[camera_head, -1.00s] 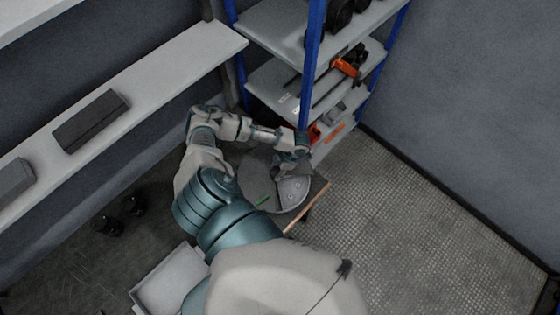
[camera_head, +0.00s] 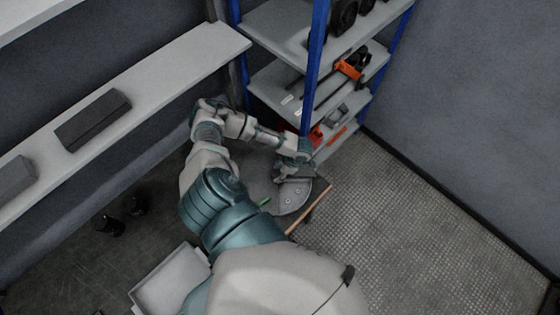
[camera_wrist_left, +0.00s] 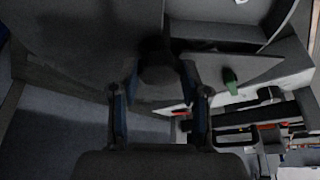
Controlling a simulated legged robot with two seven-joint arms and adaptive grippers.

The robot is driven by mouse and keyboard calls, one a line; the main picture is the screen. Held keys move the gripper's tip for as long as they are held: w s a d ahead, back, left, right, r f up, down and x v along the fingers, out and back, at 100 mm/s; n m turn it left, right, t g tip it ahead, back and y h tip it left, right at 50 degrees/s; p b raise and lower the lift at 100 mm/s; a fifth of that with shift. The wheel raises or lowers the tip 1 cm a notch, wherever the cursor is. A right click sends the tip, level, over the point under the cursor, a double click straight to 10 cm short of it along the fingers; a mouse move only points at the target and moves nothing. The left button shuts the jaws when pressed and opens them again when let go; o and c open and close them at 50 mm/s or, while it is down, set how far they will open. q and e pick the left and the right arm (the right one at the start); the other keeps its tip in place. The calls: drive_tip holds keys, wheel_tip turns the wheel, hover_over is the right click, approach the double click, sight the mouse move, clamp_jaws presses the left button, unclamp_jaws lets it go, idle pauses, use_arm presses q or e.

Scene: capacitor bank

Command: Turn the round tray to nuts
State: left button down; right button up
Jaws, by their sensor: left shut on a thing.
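The round tray (camera_head: 308,198) is a grey disc with raised dividers, partly hidden by my left arm. One lighter section (camera_head: 290,197) facing me shows a few small round pieces, too small to identify surely. My left gripper (camera_head: 281,174) is over the tray, near its middle. In the left wrist view, the left gripper (camera_wrist_left: 160,98) is shut on a dark upright part (camera_wrist_left: 160,76) between its fingers, seemingly the tray's central knob. A green piece (camera_head: 264,202) shows at the tray's left side and in the left wrist view (camera_wrist_left: 231,81). My right gripper is out of view.
A blue-posted shelf rack (camera_head: 314,75) with orange-handled clamps (camera_head: 351,66) stands close behind the tray. A wall shelf (camera_head: 150,88) with dark boxes is at left. Black bottles (camera_head: 110,225) stand on the left. Floor at right (camera_head: 420,215) is clear.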

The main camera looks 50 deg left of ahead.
use_arm(q)
drive_tip(key=shift+s+a, duration=0.15)
drive_tip(key=shift+a, duration=0.1)
drive_tip(key=c, duration=0.6)
unclamp_jaws()
drive_tip(key=shift+o, duration=0.2)
drive_tip(key=shift+r, duration=0.25)
drive_tip(key=v, duration=1.1)
drive_tip(key=shift+r, duration=0.2)
